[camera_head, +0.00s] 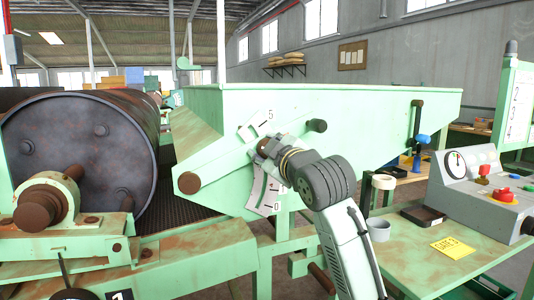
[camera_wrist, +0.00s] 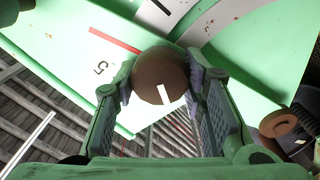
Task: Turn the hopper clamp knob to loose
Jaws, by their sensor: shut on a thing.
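The hopper clamp knob, a round brown knob (camera_wrist: 155,72) with a white mark on its face, sits on the green hopper's side in the wrist view. The two fingers of my gripper (camera_wrist: 160,95) stand on either side of it and are shut on it. The white mark points towards the bottom of the picture. In the head view my gripper (camera_head: 268,150) is at the hopper side and mostly hides the knob; scale plates (camera_head: 262,190) show above and below.
The green hopper (camera_head: 370,125) fills the middle. A rusty drum (camera_head: 75,150) stands at left. At right, a green table (camera_head: 404,255) holds a control box (camera_head: 490,192), a tape roll (camera_head: 384,182), a grey cup (camera_head: 379,230) and a yellow note (camera_head: 452,248). A blue-handled part (camera_head: 421,139) hangs by the hopper.

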